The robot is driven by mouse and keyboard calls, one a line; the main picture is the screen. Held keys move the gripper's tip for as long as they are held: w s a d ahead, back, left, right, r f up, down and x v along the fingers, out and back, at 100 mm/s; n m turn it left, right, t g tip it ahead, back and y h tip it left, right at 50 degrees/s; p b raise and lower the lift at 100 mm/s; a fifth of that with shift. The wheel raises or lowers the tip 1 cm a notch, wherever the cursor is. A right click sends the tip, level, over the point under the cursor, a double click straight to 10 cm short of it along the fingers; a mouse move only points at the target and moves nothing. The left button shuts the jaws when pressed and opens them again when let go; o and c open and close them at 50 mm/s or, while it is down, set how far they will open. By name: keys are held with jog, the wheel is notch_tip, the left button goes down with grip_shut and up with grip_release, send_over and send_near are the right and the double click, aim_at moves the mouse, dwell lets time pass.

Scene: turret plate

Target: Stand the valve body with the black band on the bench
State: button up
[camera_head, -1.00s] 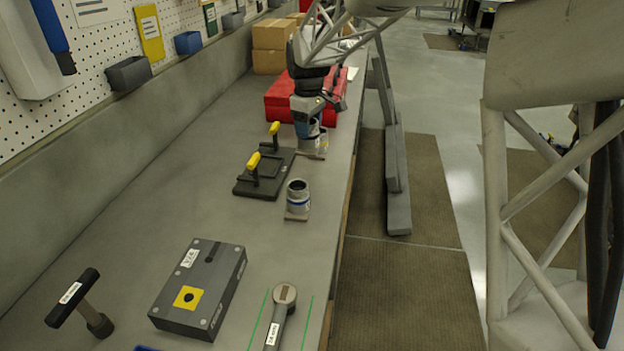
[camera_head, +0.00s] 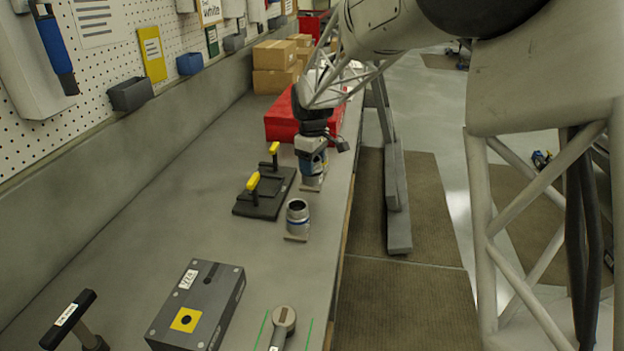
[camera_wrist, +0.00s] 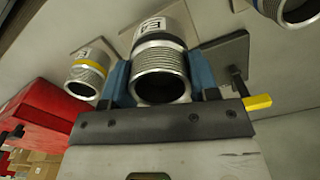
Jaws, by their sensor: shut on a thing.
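My gripper (camera_head: 313,158) is at the far part of the bench, in front of the red box. In the wrist view its blue fingers (camera_wrist: 160,88) are shut on the valve body with the black band (camera_wrist: 160,62), whose threaded open end faces the camera. In the head view my gripper mostly hides this body. A small flat plate (camera_head: 312,187) shows just below it; I cannot tell whether the body touches it.
A valve body with a blue band (camera_head: 297,220) stands nearer on the bench (camera_head: 190,215). A yellow-banded one (camera_wrist: 88,74) is beside the held body in the wrist view. A black fixture with yellow handles (camera_head: 262,206) is to the left. A red box (camera_head: 283,122) is behind.

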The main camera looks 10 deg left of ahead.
aim_at(312, 178)
jog(key=shift+f, duration=0.65)
jog(key=shift+f, duration=1.85)
jog(key=shift+f, duration=0.1)
jog(key=o, duration=1.3)
jog(key=shift+f, duration=0.1)
jog(key=shift+r, duration=0.2)
notch_tip(312, 178, up, 12)
jog(key=shift+f, duration=0.1)
